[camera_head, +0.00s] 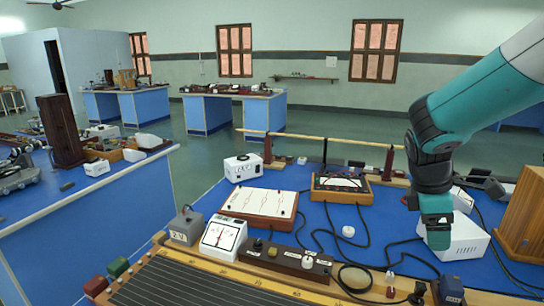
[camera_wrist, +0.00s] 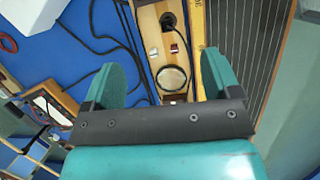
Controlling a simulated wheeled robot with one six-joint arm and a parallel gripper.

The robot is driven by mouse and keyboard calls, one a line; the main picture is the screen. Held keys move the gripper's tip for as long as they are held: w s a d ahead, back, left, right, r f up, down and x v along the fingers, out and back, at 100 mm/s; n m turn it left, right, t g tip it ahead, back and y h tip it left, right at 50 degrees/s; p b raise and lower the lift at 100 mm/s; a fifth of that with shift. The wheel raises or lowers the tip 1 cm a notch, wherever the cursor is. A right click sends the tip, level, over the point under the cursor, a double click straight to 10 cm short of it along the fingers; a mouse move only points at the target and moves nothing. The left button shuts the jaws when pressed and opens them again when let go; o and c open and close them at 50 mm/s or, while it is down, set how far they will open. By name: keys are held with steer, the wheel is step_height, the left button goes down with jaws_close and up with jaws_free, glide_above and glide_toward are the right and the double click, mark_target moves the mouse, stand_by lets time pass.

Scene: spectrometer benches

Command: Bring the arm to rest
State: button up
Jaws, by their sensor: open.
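My gripper (camera_head: 437,235) points down over the right side of the blue bench (camera_head: 317,212), in front of a white box (camera_head: 466,240). In the wrist view my gripper (camera_wrist: 160,75) shows two teal fingers spread wide apart, with nothing held between them. Below and between the fingers lies a wooden strip (camera_wrist: 152,28) with a round dark-rimmed part (camera_wrist: 171,79) and small terminals. The lower arm link and wrist show teal and dark grey in the head view.
Near my gripper stand a wooden cabinet (camera_head: 524,215), a wood-framed meter (camera_head: 341,187), a white-topped board (camera_head: 262,203), a white dial meter (camera_head: 222,237) and a long ribbed wire board (camera_head: 205,287). Black cables lie across the bench. Another blue bench (camera_head: 95,205) stands at left, with open floor behind.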

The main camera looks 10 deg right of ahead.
steer(key=s+a+r+m+y, duration=0.2)
steer(key=s+a+r+y, duration=0.1)
steer(key=s+a, duration=0.7)
steer(key=s+a+r+m+t+y, duration=0.1)
steer(key=s+a+r+m+y, duration=0.2)
steer(key=s+a, duration=0.7)
steer(key=a+y, duration=0.1)
steer(key=a, duration=0.1)
steer(key=shift+a+r, duration=0.15)
steer(key=shift+a, duration=0.25)
steer(key=shift+w, duration=0.1)
steer(key=shift+c, duration=0.5)
